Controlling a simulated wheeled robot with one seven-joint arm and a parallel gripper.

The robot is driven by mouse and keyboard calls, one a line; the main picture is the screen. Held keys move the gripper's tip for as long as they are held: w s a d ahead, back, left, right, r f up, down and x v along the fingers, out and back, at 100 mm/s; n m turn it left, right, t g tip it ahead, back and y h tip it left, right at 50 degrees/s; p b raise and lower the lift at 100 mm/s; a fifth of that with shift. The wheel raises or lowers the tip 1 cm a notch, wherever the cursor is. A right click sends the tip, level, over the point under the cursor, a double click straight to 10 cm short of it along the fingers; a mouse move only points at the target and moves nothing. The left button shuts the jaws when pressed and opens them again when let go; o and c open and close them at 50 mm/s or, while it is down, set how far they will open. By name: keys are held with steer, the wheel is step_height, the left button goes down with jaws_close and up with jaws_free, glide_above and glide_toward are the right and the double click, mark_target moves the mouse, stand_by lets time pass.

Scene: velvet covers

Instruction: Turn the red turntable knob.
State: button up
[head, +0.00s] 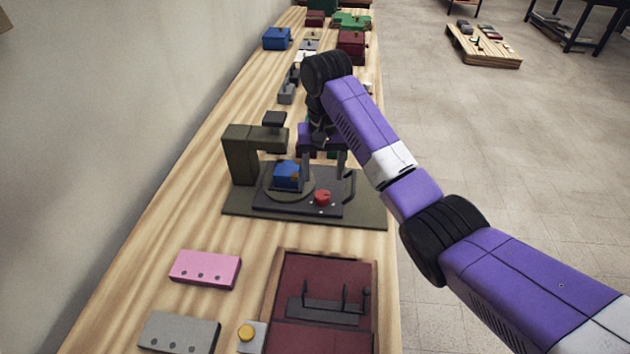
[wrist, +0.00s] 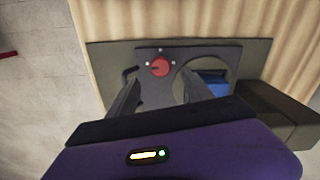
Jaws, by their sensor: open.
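The red knob (head: 323,197) sits on the front of a dark plate, right of the round turntable (head: 268,191). A blue block (head: 286,175) stands on the turntable. The knob also shows in the wrist view (wrist: 159,67), with small pale dots around it. My gripper (head: 325,178) points down above the plate, just behind the knob in the head view. In the wrist view its two fingers (wrist: 162,88) are apart with nothing between them, and the knob lies just beyond the tips. I cannot tell the exact height of the tips above the plate.
An olive arched stand (head: 240,150) rises left of the turntable. A dark handle (head: 350,187) stands at the plate's right side. A pink block (head: 205,268), a grey block (head: 180,332) and a maroon tray (head: 330,260) lie nearer on the wooden bench. Several objects stand farther back.

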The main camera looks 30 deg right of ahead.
mark_target(323, 196)
steer(key=shift+f, duration=3.9)
jaws_close()
